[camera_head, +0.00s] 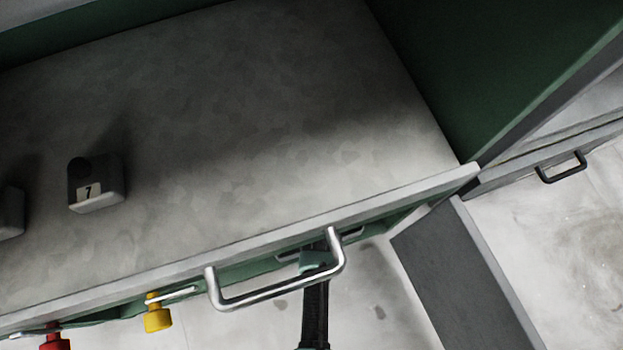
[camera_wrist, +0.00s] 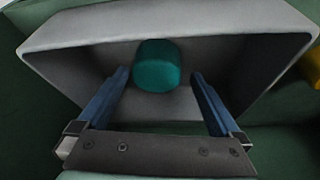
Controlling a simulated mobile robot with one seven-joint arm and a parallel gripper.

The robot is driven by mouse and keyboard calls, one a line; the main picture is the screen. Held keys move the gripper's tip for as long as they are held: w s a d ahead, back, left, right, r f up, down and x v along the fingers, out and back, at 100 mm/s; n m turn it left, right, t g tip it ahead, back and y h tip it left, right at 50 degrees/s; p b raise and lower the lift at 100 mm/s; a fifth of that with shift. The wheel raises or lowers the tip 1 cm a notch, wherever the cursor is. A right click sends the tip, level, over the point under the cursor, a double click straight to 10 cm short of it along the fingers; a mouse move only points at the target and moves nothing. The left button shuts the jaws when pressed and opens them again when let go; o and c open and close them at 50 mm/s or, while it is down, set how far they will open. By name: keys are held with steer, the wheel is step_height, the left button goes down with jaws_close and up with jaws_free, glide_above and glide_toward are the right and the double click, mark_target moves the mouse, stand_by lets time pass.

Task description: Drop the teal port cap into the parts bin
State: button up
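The teal port cap (camera_wrist: 157,66) shows in the wrist view as a short rounded cylinder, against the inside of a grey, slant-walled open container (camera_wrist: 85,38), which looks like the parts bin. My gripper (camera_wrist: 160,74) is open, with one blue finger on each side of the cap and a visible gap to both. The cap appears at or just beyond the fingertips; I cannot tell whether it rests on the container's floor. In the head view the cap and container do not show, and the bench edge hides my gripper.
The grey bench top (camera_head: 250,130) is mostly clear, with a small block marked 7 (camera_head: 97,184) at left. A metal handle (camera_head: 280,288) juts from its front. Yellow (camera_head: 157,313) and red (camera_head: 54,341) knobs sit below the edge. A dark green panel (camera_head: 480,60) stands at right.

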steer(key=shift+r, duration=0.3)
steer(key=p+v, duration=0.5)
steer(key=v, duration=0.1)
steer(key=shift+r+p, duration=0.35)
steer(key=s+d+f+p, duration=0.1)
steer(key=s+p, duration=0.3)
steer(key=s, duration=0.7)
steer(key=shift+s+p, duration=0.25)
steer(key=shift+p, duration=0.05)
steer(key=shift+d, duration=0.15)
